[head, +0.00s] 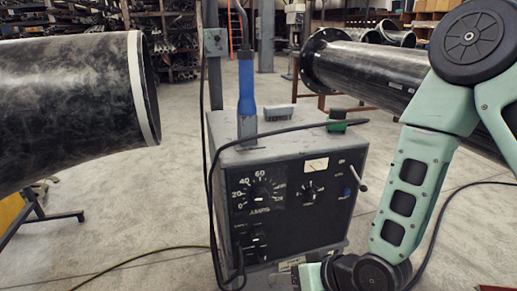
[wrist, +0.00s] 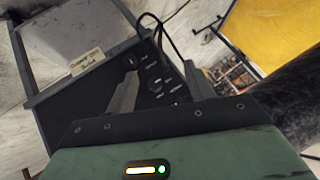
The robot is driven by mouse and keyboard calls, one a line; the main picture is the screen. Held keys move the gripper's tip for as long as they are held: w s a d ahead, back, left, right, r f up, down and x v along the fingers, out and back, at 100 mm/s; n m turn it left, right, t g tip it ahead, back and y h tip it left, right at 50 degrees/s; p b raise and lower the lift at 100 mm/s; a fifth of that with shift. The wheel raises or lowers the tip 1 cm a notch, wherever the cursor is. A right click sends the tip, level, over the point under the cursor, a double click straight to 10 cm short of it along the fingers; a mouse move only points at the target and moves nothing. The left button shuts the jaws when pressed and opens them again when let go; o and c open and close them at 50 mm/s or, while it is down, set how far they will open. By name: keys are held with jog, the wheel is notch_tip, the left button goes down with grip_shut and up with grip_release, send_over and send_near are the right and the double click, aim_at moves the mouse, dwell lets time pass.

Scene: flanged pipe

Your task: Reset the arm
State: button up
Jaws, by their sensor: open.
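My arm (head: 412,190) comes down along the right side of the head view, its lower end bent near the floor in front of the welding machine. My gripper (wrist: 160,70) shows in the wrist view with its two fingers spread apart and nothing between them. The fingers point toward the dark front panel and cables of the machine; I cannot tell the exact gap. In the head view the fingertips are hidden or out of frame.
The grey welding machine (head: 290,205) carries a blue-handled tool (head: 246,88), a grey brush-like block (head: 281,113) and a green clamp-like piece (head: 337,122). A flanged pipe (head: 365,72) lies behind my arm. A large black pipe (head: 70,105) is at left. Cables cross the floor.

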jog(key=s+d+r+n+g+h, duration=0.2)
jog(key=s+d+r+g+h, duration=0.15)
jog(key=s+r, duration=0.45)
jog(key=s+d+r+n+g+h, duration=0.2)
jog(key=s+d+r+h, duration=0.15)
jog(key=s+r, duration=0.4)
notch_tip(320, 180, up, 15)
jog(key=p, duration=1.4)
jog(key=shift+r, duration=0.15)
